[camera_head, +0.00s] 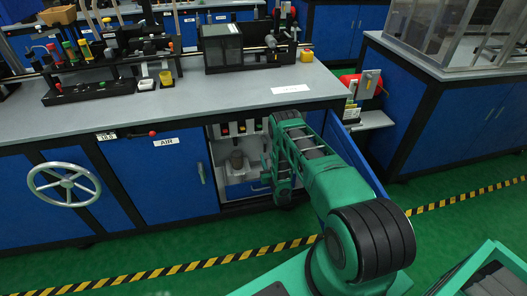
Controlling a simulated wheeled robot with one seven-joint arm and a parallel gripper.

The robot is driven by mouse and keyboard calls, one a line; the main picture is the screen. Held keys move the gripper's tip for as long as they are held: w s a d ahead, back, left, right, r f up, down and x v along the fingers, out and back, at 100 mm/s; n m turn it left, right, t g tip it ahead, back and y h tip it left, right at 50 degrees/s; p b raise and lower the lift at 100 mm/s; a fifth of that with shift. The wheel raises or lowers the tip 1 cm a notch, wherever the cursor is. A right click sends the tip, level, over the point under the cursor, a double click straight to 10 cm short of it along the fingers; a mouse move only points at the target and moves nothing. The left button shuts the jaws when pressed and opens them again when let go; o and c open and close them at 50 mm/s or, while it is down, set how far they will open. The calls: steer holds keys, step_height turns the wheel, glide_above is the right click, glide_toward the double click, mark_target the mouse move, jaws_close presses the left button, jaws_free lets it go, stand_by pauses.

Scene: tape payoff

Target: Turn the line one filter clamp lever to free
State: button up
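An open cabinet bay (211,162) under the bench holds a grey rounded housing (237,161), which may be the filter. I cannot make out which part, if any, is the line one filter clamp lever. My green and black arm reaches from the lower right to the bay, and its far end hangs in front of the bay's right side. My gripper's fingers cannot be made out there, and the arm hides that side of the bay.
A blue door (363,160) stands open right of my arm. Green floor with a striped line (190,267) lies clear in front.

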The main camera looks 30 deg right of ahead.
mark_target(265, 148)
steer(key=x, duration=0.4)
steer(key=d+x, duration=0.1)
steer(key=x, duration=0.2)
